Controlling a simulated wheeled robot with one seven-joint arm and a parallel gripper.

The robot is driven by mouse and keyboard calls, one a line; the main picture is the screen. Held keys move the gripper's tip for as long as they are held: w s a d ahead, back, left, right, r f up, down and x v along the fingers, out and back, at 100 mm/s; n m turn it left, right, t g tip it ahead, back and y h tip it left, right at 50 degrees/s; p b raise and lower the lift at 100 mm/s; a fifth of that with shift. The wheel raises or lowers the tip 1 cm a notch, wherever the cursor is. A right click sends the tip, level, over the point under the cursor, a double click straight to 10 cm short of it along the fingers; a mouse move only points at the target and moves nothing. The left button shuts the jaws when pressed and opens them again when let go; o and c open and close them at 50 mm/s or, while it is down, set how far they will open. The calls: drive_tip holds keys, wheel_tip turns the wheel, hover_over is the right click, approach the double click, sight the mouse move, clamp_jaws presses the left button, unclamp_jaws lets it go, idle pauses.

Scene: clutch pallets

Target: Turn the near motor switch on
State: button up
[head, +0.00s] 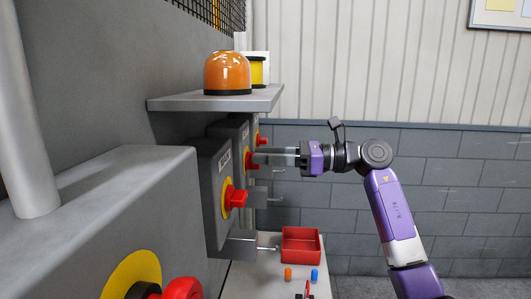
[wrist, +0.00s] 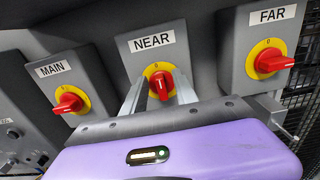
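The NEAR switch is a red knob (wrist: 161,85) on a yellow disc, on a grey box (wrist: 150,44) labelled NEAR in the middle of the wrist view. Its handle stands roughly upright in that view, with a 0 mark at the disc's top. My gripper (wrist: 159,92) has one finger on each side of the knob, with a gap visible at the left finger. I cannot tell whether the right finger touches it. In the head view my gripper (head: 268,158) reaches left to this switch, and its fingers partly hide the knob.
The MAIN switch (wrist: 68,103) is left of NEAR and the FAR switch (wrist: 272,61) right of it, both with handles lying sideways. A shelf (head: 215,103) with an orange beacon (head: 228,72) overhangs the boxes. A red tray (head: 301,246) sits below.

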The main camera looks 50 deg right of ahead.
drive_tip(key=shift+c, duration=0.2)
clamp_jaws()
